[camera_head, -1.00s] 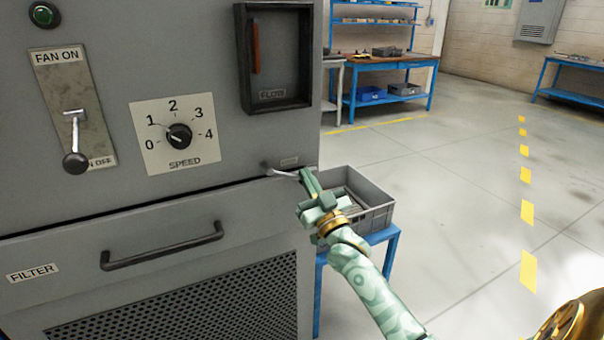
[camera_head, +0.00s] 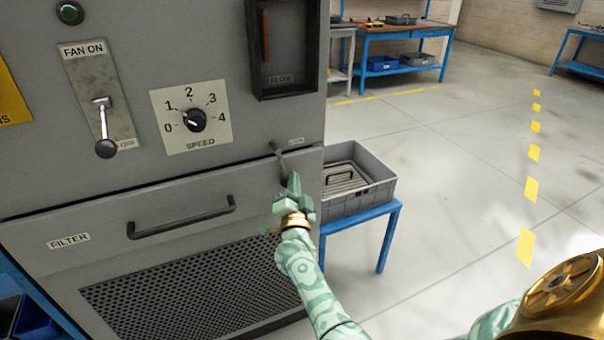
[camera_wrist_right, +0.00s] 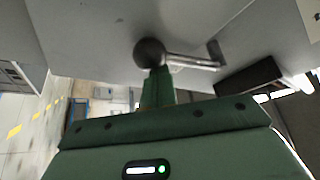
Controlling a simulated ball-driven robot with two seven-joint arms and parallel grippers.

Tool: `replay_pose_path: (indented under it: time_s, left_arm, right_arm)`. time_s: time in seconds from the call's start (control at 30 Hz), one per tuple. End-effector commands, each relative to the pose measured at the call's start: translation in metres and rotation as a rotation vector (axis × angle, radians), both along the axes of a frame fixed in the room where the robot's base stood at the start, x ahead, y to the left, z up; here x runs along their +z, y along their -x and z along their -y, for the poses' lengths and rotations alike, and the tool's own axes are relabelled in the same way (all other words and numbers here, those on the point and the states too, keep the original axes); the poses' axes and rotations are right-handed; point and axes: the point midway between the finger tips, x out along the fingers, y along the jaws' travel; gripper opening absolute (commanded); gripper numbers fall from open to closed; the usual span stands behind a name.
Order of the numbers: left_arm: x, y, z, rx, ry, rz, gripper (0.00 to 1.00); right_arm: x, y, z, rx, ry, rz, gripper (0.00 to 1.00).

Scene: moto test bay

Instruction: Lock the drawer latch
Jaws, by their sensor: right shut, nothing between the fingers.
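The drawer latch (camera_head: 279,158) sits at the upper right of the filter drawer (camera_head: 180,207), under a small label. Its lever hangs down from its pivot across the gap onto the drawer front. In the right wrist view the latch shows as a metal arm (camera_wrist_right: 190,61) with a dark ball knob (camera_wrist_right: 150,52). My right gripper (camera_head: 293,179) is shut and empty, its fingertips at the knob. In the wrist view the shut fingers (camera_wrist_right: 157,88) overlap the knob's lower edge; I cannot tell whether they touch. The drawer looks closed. My left gripper is not in view.
The panel above holds a fan lever (camera_head: 104,125), a speed dial (camera_head: 194,120) and a flow gauge (camera_head: 288,45). The drawer handle (camera_head: 182,218) sticks out. A grey crate (camera_head: 372,198) stands on a blue stand (camera_head: 385,240) to the right. Open floor lies beyond.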

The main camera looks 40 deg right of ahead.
Motion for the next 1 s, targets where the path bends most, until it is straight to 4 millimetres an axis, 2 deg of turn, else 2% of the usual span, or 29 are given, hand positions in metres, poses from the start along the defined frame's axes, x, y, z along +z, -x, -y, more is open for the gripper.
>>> replay_pose_path:
  time_s: [0.13, 1.0]
  left_arm:
    - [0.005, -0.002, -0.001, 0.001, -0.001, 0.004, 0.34]
    - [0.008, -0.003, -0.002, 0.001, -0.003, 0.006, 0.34]
  right_arm:
    - [-0.001, -0.001, -0.006, 0.001, -0.083, 0.019, 0.00]
    - [-0.005, -0.003, -0.013, 0.001, -0.073, 0.016, 0.00]
